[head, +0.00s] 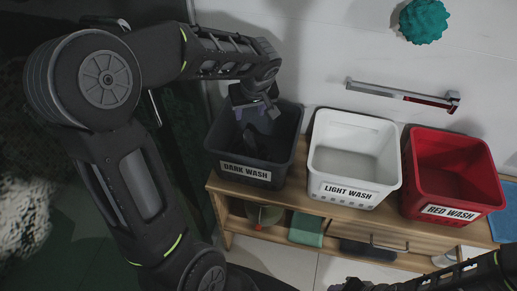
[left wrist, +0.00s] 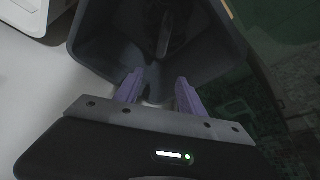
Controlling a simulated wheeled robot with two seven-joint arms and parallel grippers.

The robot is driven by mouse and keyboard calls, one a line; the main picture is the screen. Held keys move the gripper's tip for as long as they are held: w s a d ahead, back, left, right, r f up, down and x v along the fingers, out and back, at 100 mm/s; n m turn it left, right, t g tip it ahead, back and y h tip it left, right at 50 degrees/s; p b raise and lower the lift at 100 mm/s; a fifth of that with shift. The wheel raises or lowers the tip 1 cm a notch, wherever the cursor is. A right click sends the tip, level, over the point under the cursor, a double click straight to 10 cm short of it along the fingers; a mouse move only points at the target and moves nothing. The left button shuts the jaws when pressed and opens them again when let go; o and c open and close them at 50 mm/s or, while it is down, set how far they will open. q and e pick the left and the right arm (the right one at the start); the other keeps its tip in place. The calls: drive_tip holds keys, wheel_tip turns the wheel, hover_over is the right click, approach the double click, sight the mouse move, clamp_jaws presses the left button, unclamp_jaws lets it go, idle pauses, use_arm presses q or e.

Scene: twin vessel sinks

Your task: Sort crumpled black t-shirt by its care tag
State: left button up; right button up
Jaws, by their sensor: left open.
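The dark grey DARK WASH bin (head: 283,150) stands at the left end of the wooden bench. My left gripper (head: 257,112) points down into its mouth, with its purple fingers apart. In the left wrist view the open fingers (left wrist: 159,92) are over the same bin (left wrist: 215,60), with nothing seen between them. A dark shape lies deep in the bin, but I cannot tell whether it is the black t-shirt. No care tag shows. The white LIGHT WASH bin (head: 328,190) and the RED WASH bin (head: 425,195) stand to the right.
The bins stand on the wooden bench (head: 300,212), with a green folded cloth (head: 307,229) on its lower shelf. A metal wall bar (head: 400,94) and a teal spiky object (head: 424,20) are above. A blue cloth (head: 505,218) lies at far right. Part of my right arm shows at bottom right.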

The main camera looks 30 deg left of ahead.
use_arm(q)
drive_tip(key=v, duration=0.6)
drive_tip(key=shift+s+f, duration=0.1)
idle(0.6)
